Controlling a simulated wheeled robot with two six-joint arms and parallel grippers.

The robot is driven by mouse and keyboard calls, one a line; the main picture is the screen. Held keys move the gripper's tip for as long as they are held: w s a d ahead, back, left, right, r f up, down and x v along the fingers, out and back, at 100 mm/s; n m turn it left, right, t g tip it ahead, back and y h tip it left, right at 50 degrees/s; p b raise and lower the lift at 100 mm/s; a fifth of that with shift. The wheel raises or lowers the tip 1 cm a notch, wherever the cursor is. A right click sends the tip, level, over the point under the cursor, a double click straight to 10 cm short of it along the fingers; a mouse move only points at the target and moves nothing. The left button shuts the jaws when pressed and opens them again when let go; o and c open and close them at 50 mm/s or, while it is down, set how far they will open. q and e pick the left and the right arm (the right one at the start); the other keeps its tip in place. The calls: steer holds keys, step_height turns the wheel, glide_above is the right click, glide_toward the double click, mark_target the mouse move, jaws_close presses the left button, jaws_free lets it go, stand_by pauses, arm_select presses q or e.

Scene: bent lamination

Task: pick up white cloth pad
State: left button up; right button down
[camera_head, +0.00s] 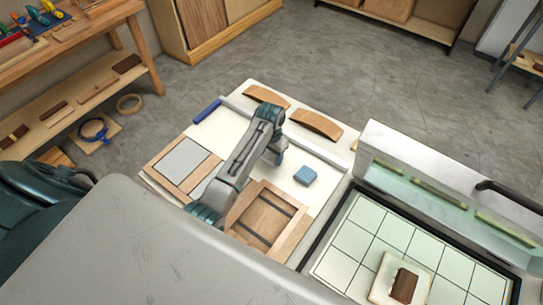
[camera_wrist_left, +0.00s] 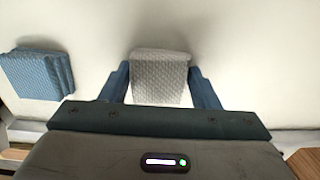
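The white cloth pad (camera_wrist_left: 160,78) is a pale, textured folded square lying on the cream board in the left wrist view. My left gripper (camera_wrist_left: 161,82) is over it, fingers apart, one on each side of the pad; small gaps seem to remain. In the head view my left gripper (camera_head: 278,152) points down at the board and hides the white pad. A blue cloth pad (camera_wrist_left: 36,74) lies to the left in the wrist view; in the head view this blue pad (camera_head: 305,176) is just right of the gripper. My right gripper is not in view.
The cream board (camera_head: 330,190) also carries two curved wood pieces (camera_head: 316,124), a blue-ended roller or bar (camera_head: 207,111) and wooden frames (camera_head: 266,218). An open press with a raised lid (camera_head: 430,185) stands to the right, with a brown block (camera_head: 404,285) on its tiled bed.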

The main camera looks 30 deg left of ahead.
mark_target(271, 155)
arm_select(q)
steer(key=shift+r, duration=0.1)
steer(key=shift+r+b, duration=0.55)
step_height(271, 155, up, 2)
steer(key=shift+d+r+b, duration=0.1)
steer(key=shift+b, duration=0.65)
steer(key=s+d+b, duration=0.1)
steer(key=s+d, duration=0.3)
steer(key=s+d+b, duration=0.1)
steer(key=s+d, duration=0.1)
steer(key=shift+s+r+b, duration=0.25)
steer(key=shift+s+b, duration=0.1)
steer(key=s+d, duration=0.2)
steer(key=s+d+r, duration=0.1)
steer(key=s, duration=0.1)
steer(key=shift+s+d+p, duration=0.35)
steer(key=shift+d, duration=0.05)
steer(key=shift+s+d, duration=0.3)
steer(key=shift+s, duration=0.05)
